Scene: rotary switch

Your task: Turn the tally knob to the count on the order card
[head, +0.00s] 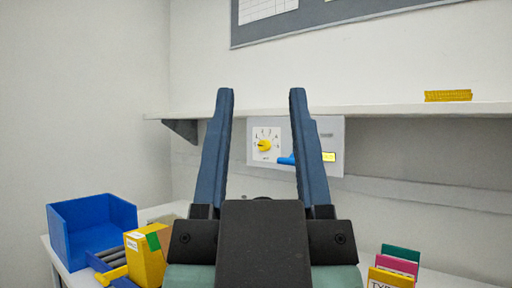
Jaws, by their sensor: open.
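The tally knob (264,145) is yellow and sits on a white dial plate with marks around it, on a pale panel (295,130) fixed to the back wall. Its marks are too small to read. My gripper (261,96) is open and empty, its two dark blue fingers pointing up. In the picture the knob shows between the fingers, which appear apart from it. The right finger hides part of the panel. No order card can be read for certain; a white sheet (262,9) hangs on the grey board above.
The panel also bears a blue part (286,160) and a small yellow display (329,156). A shelf (390,109) holding a yellow item (448,95) runs along the wall. Below are a blue bin (95,222), a yellow box (146,260) and coloured cards (397,265).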

